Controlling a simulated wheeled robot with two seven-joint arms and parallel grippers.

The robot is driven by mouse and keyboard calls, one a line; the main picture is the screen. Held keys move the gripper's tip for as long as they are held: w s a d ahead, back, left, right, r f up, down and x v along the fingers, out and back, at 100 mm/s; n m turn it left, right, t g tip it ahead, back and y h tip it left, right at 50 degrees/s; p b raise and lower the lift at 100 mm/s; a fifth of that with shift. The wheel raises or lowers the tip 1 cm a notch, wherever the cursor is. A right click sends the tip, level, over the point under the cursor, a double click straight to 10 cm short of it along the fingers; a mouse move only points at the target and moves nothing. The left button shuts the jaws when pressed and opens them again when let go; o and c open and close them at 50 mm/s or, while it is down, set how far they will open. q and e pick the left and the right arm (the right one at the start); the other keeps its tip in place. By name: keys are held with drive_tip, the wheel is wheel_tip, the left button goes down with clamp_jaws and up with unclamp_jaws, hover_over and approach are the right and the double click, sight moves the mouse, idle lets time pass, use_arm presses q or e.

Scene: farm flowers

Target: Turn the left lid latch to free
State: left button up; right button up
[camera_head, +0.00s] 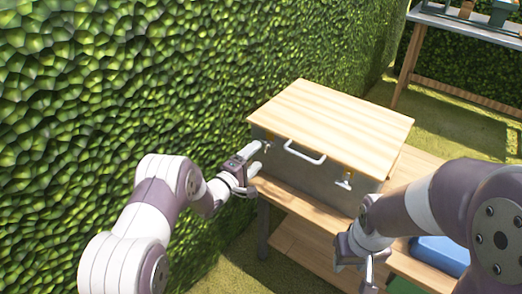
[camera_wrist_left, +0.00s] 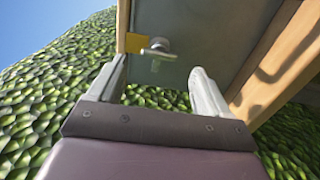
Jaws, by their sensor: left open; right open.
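A grey box with a light wooden lid (camera_head: 335,115) stands on a wooden table. The left lid latch (camera_wrist_left: 158,52) is a small metal turn-piece on the box front, just below a yellow plate (camera_wrist_left: 136,42). My left gripper (camera_head: 258,156) is open at the box's left front corner. In the left wrist view its two fingers (camera_wrist_left: 160,78) stand apart, with the latch beyond and between them, apparently untouched. The right lid latch (camera_head: 344,181) is on the right of the box front. My right gripper (camera_head: 362,268) is low at the right, in front of the table.
A white handle (camera_head: 304,154) sticks out from the box front between the latches. A blue object (camera_head: 440,252) lies on the table at right, partly behind my right arm. A leafy hedge (camera_head: 130,80) runs close along the left. Another table (camera_head: 465,28) stands at the back right.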

use_arm(q)
drive_tip(key=v, duration=0.8)
drive_tip(key=shift+s+p, duration=0.15)
drive_tip(key=shift+p, duration=0.2)
drive_tip(key=shift+a, duration=0.1)
